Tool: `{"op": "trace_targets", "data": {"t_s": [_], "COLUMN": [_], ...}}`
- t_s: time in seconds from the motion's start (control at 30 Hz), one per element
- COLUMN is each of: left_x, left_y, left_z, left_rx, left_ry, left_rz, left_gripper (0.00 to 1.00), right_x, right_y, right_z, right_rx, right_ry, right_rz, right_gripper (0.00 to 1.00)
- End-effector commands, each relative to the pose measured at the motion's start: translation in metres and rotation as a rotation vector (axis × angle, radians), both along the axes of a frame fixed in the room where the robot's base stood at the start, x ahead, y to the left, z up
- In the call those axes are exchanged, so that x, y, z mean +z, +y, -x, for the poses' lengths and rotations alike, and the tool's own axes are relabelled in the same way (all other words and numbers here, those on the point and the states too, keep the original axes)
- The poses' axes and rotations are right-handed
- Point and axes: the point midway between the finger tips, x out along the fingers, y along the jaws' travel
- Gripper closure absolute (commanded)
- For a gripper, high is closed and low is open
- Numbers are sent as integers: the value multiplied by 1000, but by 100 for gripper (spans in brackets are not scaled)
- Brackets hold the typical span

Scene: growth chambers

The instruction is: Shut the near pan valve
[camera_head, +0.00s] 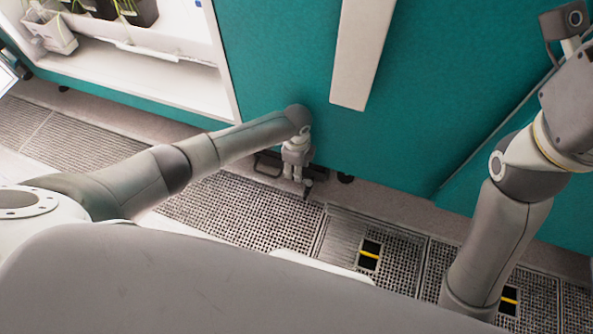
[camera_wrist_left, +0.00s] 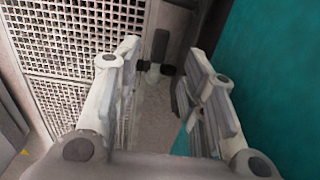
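My left gripper (camera_head: 296,178) points down beside the foot of the teal cabinet, just above the floor. In the left wrist view my left gripper (camera_wrist_left: 155,78) is open, its two pale fingers apart with nothing between them. Beyond the fingertips, low by the floor, is a small fitting with a dark grey lever-like piece (camera_wrist_left: 160,46) and black ends, which looks like the pan valve; I cannot tell its lever's position for sure. In the head view, dark parts at the cabinet foot are partly hidden by the gripper.
The teal cabinet wall (camera_head: 280,65) stands close behind the gripper, with a pale vertical panel (camera_head: 360,50) on it. An open white shelf (camera_head: 140,75) with potted plants is at upper left. Perforated grating (camera_head: 225,215) covers the floor in front.

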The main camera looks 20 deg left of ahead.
Motion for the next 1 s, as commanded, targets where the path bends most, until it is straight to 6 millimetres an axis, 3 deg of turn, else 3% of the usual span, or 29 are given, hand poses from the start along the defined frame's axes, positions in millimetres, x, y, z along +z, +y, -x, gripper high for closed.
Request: {"op": "trace_targets", "data": {"t_s": [0.33,1.0], "left_x": [28,30], "left_y": [0,0], "left_z": [1,2], "left_rx": [0,0], "left_ry": [2,4], "left_rz": [0,-1], "left_gripper": [62,62], "right_x": [0,0], "right_y": [0,0], "right_z": [0,0], "right_rx": [0,0], "right_ry": [0,0], "right_rz": [0,0], "right_gripper": [62,62]}}
